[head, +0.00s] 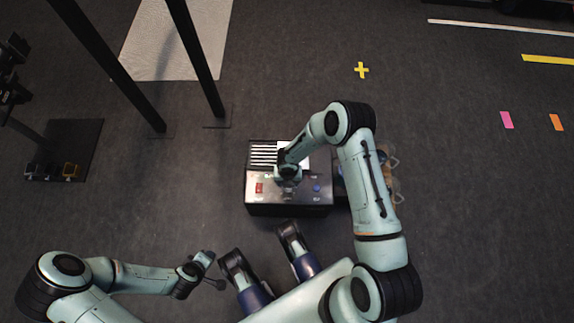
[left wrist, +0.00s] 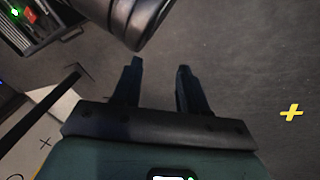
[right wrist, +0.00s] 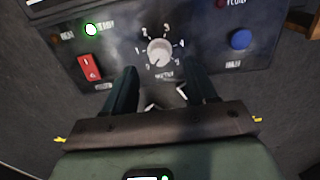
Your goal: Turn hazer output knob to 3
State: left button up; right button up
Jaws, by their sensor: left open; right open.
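The hazer (head: 289,209) is a dark box with a metallic control panel on the floor in the middle of the head view. In the right wrist view its output knob (right wrist: 159,53) is a silver dial ringed by numbers; I cannot tell for sure which number it points to. My right gripper (right wrist: 161,78) is open just in front of the knob, one finger to each side below it, apart from it. In the head view the right hand covers the knob. My left gripper (head: 215,270) is open and empty, away to the left of the hazer; its fingers show in the left wrist view (left wrist: 158,70).
A red rocker switch (right wrist: 90,67), a lit green light (right wrist: 91,29) and a blue button (right wrist: 240,39) sit on the panel around the knob. Black stand legs (head: 197,60) rise behind left. A dark plate with small pedals (head: 70,170) lies at left. The floor at right is mostly clear.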

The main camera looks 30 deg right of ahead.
pick_arm(q)
jog(key=shift+s+a+f+g+b, duration=0.1)
jog(key=shift+s+f+g+b, duration=0.15)
jog(key=shift+s+f, duration=0.45)
jog(key=shift+s+a+f+g+b, duration=0.2)
jog(key=shift+s+f, duration=0.25)
jog(key=shift+s, duration=0.3)
pick_arm(e)
jog(key=shift+f, duration=2.1)
pick_arm(q)
jog(key=shift+d, duration=0.15)
pick_arm(e)
grip_shut()
